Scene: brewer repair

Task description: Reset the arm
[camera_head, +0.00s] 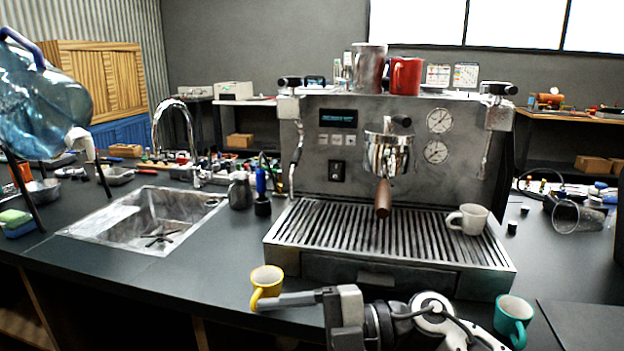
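My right arm comes in from the bottom right, and its gripper (268,301) points left in front of the espresso machine (340,270). The fingertips overlap the lower part of a yellow mug (268,276), near its handle. I cannot tell whether they touch it. The fingers show edge-on, so any gap between them is hidden. A teal mug (514,317) stands on the counter to the right of the arm. My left gripper is not in view.
A metal pitcher (369,68) and a red mug (406,76) stand on the machine. A sink (150,215) and a large blue bottle (40,105) are at the left.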

